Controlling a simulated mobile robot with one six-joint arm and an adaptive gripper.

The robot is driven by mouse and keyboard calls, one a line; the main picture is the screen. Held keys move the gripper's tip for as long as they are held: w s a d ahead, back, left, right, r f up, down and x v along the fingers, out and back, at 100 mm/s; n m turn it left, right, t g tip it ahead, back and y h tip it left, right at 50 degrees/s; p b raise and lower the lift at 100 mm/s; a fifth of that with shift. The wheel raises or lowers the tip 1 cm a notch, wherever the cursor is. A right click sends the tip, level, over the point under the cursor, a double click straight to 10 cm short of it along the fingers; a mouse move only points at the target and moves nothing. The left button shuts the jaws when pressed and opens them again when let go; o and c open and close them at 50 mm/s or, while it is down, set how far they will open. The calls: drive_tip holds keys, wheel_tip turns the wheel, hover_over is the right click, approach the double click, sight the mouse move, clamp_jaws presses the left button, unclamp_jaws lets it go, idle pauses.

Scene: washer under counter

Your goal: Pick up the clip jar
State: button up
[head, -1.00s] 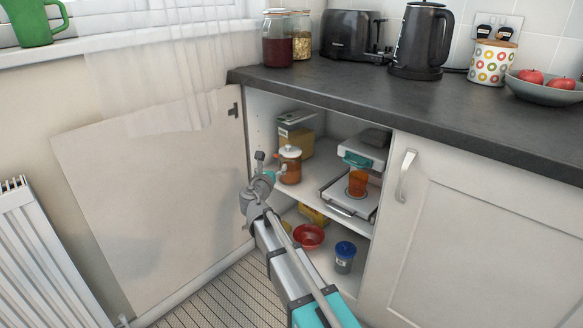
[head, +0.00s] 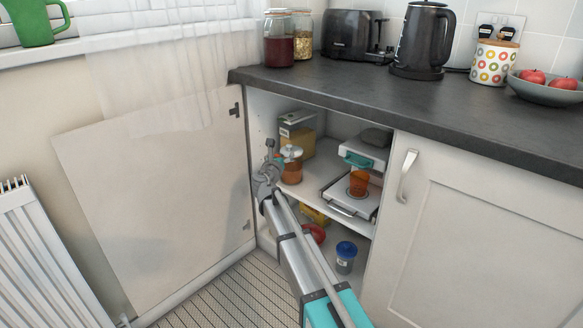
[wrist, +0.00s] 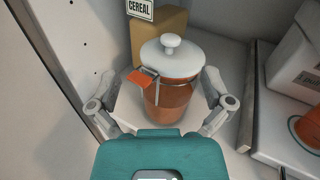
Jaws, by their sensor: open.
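The clip jar (head: 292,168) stands upright on the upper shelf inside the open cabinet, amber-orange with a pale knobbed lid. In the wrist view the clip jar (wrist: 170,85) has a wire clip and an orange tab on its left side. My gripper (wrist: 160,103) is open, with one finger left of the jar and one right of it; I cannot tell whether either touches the glass. In the head view my gripper (head: 276,165) is at the jar's left front and partly covers it.
A cereal box (wrist: 150,35) stands close behind the jar. To the right are a white tray (head: 345,205), an orange cup (head: 359,183) and a teal-and-white case (head: 362,155). The cabinet side wall is close on the left. A red bowl and blue-lidded tub (head: 345,258) sit below.

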sight(285, 152)
drive_tip(key=shift+w, duration=0.1)
drive_tip(key=w, duration=0.4)
drive_tip(key=shift+d, duration=0.3)
drive_tip(key=shift+w+d, duration=0.1)
drive_tip(key=shift+w, duration=0.4)
drive_tip(key=shift+w+d+f, duration=0.1)
drive_tip(key=shift+f, duration=0.1)
drive_tip(key=shift+c, duration=0.3)
drive_tip(key=shift+s, duration=0.2)
clamp_jaws()
